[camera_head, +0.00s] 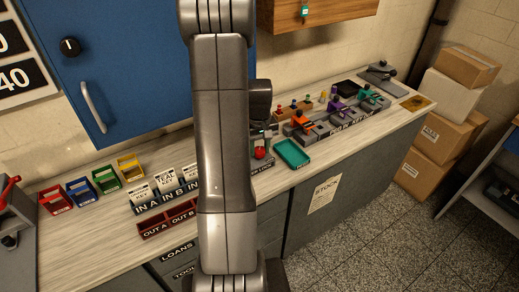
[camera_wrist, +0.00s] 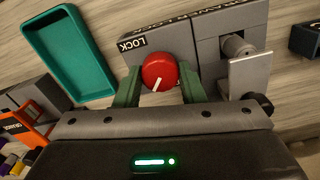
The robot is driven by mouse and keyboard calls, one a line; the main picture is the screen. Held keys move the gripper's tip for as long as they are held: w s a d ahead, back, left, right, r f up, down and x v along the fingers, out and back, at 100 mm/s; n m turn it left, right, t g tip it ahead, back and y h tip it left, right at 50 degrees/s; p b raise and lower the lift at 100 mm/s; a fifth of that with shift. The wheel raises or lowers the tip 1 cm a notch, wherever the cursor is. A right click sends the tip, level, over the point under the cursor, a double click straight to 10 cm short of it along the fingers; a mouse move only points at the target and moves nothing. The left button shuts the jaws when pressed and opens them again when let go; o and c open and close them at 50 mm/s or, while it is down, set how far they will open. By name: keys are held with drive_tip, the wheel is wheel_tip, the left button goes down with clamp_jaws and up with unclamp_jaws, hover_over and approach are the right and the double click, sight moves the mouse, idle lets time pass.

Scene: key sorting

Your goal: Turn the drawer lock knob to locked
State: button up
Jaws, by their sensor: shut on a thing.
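The red round knob (camera_wrist: 158,66) with a white pointer line sits on a grey block in the wrist view. The pointer faces the near side of the picture, slightly left. A black label reading LOCK (camera_wrist: 132,44) lies up and left of the knob. My gripper (camera_wrist: 160,74) is shut on the knob, with one green finger on each side. In the head view the red knob (camera_head: 260,153) shows on the counter just right of my arm, which hides part of that area.
A teal tray (camera_wrist: 68,54) lies left of the knob; it also shows in the head view (camera_head: 306,162). A grey fixture with a metal bracket (camera_wrist: 250,72) stands close on the right in the wrist view. Red trays (camera_head: 158,226) stand left of my arm.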

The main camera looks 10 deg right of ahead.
sight(259, 149)
drive_tip(key=m+b, duration=0.1)
drive_tip(key=m, duration=0.5)
drive_tip(key=shift+r, duration=0.1)
idle(0.6)
drive_tip(key=o, duration=1)
wheel_tip(259, 149, up, 14)
